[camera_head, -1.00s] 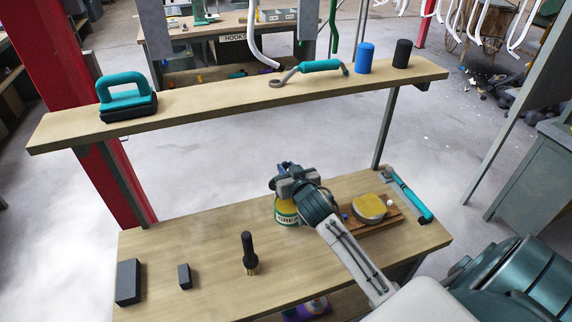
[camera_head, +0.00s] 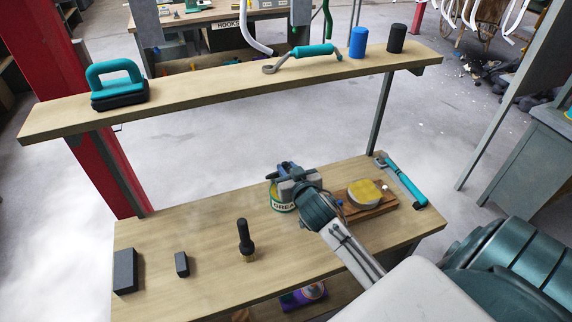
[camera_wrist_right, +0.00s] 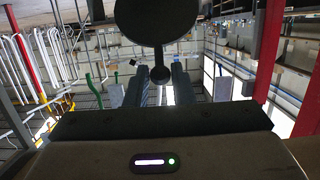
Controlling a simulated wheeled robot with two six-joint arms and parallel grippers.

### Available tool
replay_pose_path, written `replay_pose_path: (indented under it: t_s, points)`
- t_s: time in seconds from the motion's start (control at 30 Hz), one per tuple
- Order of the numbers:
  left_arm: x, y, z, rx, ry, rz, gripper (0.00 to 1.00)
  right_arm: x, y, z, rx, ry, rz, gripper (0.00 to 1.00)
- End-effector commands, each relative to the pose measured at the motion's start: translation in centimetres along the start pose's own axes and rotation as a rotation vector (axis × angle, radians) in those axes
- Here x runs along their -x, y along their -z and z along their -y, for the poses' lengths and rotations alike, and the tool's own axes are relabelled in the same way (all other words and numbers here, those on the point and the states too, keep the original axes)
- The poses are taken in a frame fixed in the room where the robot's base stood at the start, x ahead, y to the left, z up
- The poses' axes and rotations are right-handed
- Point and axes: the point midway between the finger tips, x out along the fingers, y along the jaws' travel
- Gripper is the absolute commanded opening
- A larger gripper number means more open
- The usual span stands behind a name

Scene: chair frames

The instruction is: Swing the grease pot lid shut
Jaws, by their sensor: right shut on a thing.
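The grease pot (camera_head: 284,206), with a white and green label reading "GREA", stands on the workbench. My right gripper (camera_head: 284,173) is right over its top and hides most of the rim. In the right wrist view a dark round disc, which looks like the pot lid (camera_wrist_right: 156,20), has a short knob (camera_wrist_right: 160,74) between the two fingers of my right gripper (camera_wrist_right: 160,88). The gripper is shut on that knob. Whether the lid sits flush on the pot cannot be seen. My left gripper is not in view.
Right of the pot, a wooden board (camera_head: 375,207) holds a round yellow-topped tin (camera_head: 364,192). A brush (camera_head: 246,240) stands left of the pot, with dark blocks (camera_head: 126,270) farther left. A shelf (camera_head: 215,98) spans above the back.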

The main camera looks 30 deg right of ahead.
Motion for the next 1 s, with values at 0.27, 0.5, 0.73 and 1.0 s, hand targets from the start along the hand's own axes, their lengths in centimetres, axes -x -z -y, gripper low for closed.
replay_pose_path:
  t_s: [0.27,0.5,0.73,1.0]
  points:
    - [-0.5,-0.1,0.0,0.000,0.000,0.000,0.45,1.4,-1.5,0.0,-0.001,0.000,0.003,0.07]
    - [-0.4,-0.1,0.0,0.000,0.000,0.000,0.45,1.4,-1.4,0.0,-0.001,0.000,0.002,0.07]
    - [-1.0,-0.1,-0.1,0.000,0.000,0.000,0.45,1.8,-2.4,0.0,0.000,0.000,0.003,0.07]
    - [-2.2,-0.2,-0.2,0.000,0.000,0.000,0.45,3.1,-4.6,0.0,-0.001,-0.001,0.004,0.07]
